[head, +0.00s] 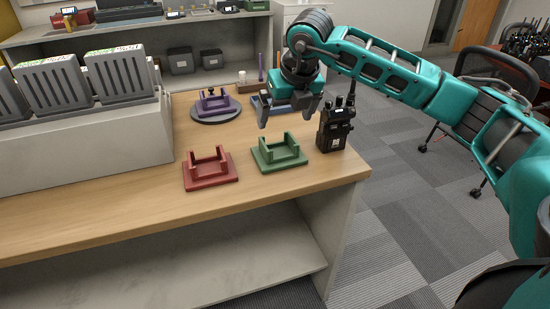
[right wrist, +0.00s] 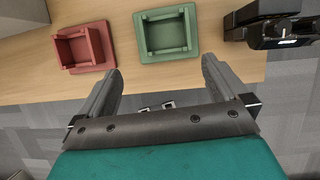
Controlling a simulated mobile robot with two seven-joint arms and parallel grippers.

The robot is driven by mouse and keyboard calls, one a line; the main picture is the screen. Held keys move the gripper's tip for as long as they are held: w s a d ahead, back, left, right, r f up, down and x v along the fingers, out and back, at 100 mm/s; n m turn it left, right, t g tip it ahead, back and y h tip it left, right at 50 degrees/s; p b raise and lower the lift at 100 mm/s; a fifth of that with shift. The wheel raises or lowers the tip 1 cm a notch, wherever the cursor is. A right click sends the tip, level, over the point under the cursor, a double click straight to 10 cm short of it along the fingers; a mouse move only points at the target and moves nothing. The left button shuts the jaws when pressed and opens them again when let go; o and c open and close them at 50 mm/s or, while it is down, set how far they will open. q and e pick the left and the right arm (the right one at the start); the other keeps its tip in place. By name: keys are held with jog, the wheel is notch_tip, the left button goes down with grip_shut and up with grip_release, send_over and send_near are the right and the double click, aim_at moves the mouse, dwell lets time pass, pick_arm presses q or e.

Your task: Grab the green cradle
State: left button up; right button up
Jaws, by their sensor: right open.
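The green cradle (head: 279,153) is a square base with raised walls, standing on the wooden table near its right front corner. It is empty. In the right wrist view the green cradle (right wrist: 167,34) lies beyond the fingertips, roughly between their lines. My right gripper (head: 290,112) is open and empty, above and behind the green cradle in the head view, and apart from it. In the right wrist view its two fingers (right wrist: 160,72) are spread wide. My left gripper is in neither view.
A red cradle (head: 209,169) stands left of the green one. A black radio (head: 335,128) stands upright close on its right. A purple cradle (head: 214,102) sits on a round grey disc behind. A grey charger rack (head: 85,145) fills the left.

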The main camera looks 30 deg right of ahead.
send_near(276, 148)
jog(key=x, duration=0.3)
jog(key=b+x, duration=0.1)
jog(key=x, duration=0.1)
jog(key=shift+s+a+f, duration=0.15)
jog(key=shift+a+f, duration=0.05)
jog(key=shift+f, duration=0.2)
jog(key=c, duration=1.6)
jog(key=shift+r, duration=0.25)
jog(key=shift+c, duration=0.4)
